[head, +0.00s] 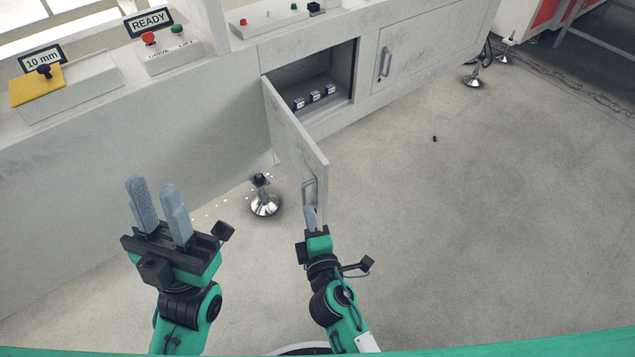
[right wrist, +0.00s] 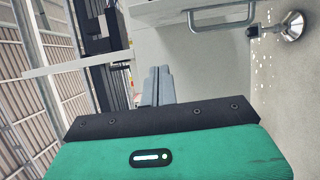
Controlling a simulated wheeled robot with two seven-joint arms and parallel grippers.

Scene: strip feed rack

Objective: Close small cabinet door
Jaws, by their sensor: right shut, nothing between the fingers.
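The small cabinet door (head: 290,132) is a grey-white panel standing wide open, hinged at the left side of its opening and swung out toward me. Its metal bar handle (head: 306,190) is near the free end and also shows at the top of the right wrist view (right wrist: 222,27). My right gripper (head: 311,210) is shut and empty, with its fingertips close to the door's free end, just below the handle. I cannot tell whether they touch the door. My left gripper (head: 154,184) is open and empty, over the floor to the left of the door.
The open compartment (head: 342,67) holds several small labelled boxes (head: 315,96). A closed door (head: 425,45) with its own handle is to the right. A levelling foot (head: 264,203) stands on the floor left of the open door. The floor at the right is mostly clear.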

